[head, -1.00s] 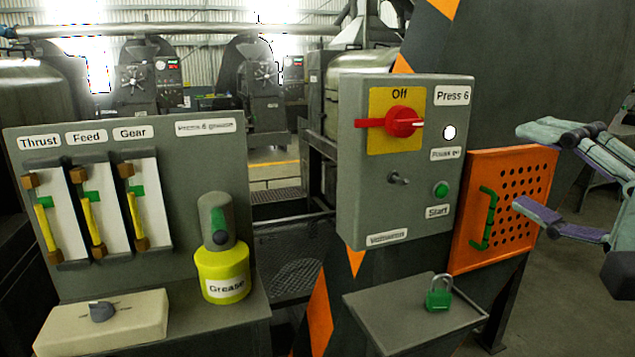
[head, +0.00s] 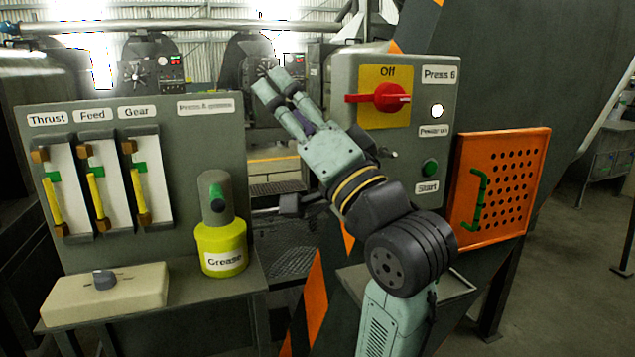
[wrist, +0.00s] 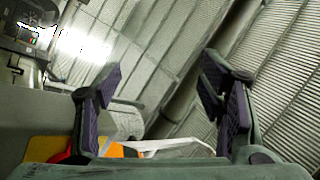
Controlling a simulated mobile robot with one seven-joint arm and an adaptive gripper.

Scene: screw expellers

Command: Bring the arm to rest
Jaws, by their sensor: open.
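My gripper (head: 275,93) is in the middle of the head view, raised and pointing up and to the left, in front of the left edge of the Press 6 control box (head: 420,160). Its jaws are apart. In the wrist view the two dark-padded fingers (wrist: 165,100) stand wide apart with nothing held between them. Behind them are the roof and wall sheeting. My forearm crosses in front of the box's lower left part and hides most of the small shelf (head: 460,285) below. The padlock seen there earlier is hidden or gone; I cannot tell which.
The red switch handle (head: 385,97) is beside my gripper, under the word Off. The orange perforated guard (head: 505,185) is at the right. A yellow grease pot (head: 222,248) and the gauge panel (head: 190,150) stand at the left. Open floor lies at far right.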

